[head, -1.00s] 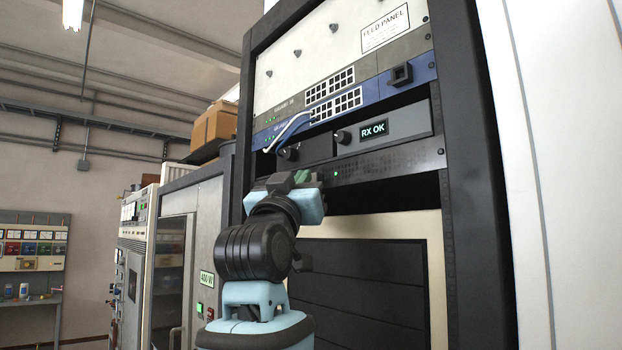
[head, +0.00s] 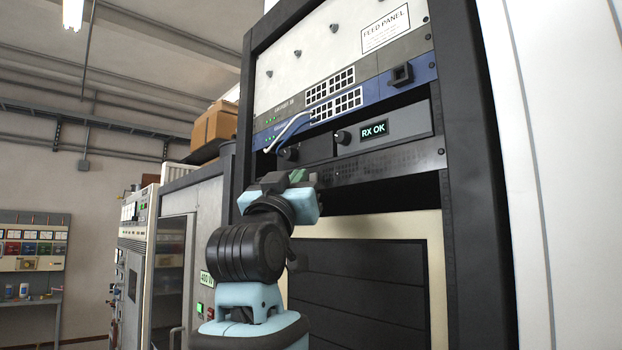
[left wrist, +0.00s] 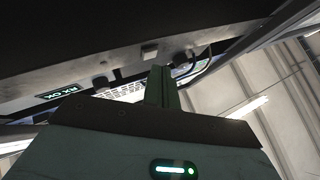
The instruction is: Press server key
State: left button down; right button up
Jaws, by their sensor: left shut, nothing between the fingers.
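The server is the dark perforated unit (head: 392,163) below the RX OK unit in the rack. Its small indicator light (head: 336,173) looks pale, not green. My left gripper (head: 302,176) is shut and empty, in front of the server's left end, which it hides in the head view. In the left wrist view the shut fingers (left wrist: 160,90) point up toward the dark panel. A small grey square key (left wrist: 150,51) shows on that panel, just beyond the fingertips and apparently apart from them. My right gripper is in neither view.
Above the server is the RX OK unit (head: 408,127) with knobs. Above that is a blue switch (head: 419,78) with cables looping down its left side. A dark open gap (head: 400,192) lies below the server. The black rack post (head: 470,190) stands at right.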

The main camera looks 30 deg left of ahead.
pick_arm(q)
jog(key=shift+s+a, duration=0.4)
jog(key=shift+s, duration=0.5)
jog(key=shift+s+a, duration=0.35)
jog(key=shift+s, duration=0.6)
jog(key=shift+s+a, duration=0.4)
jog(key=shift+s, duration=0.5)
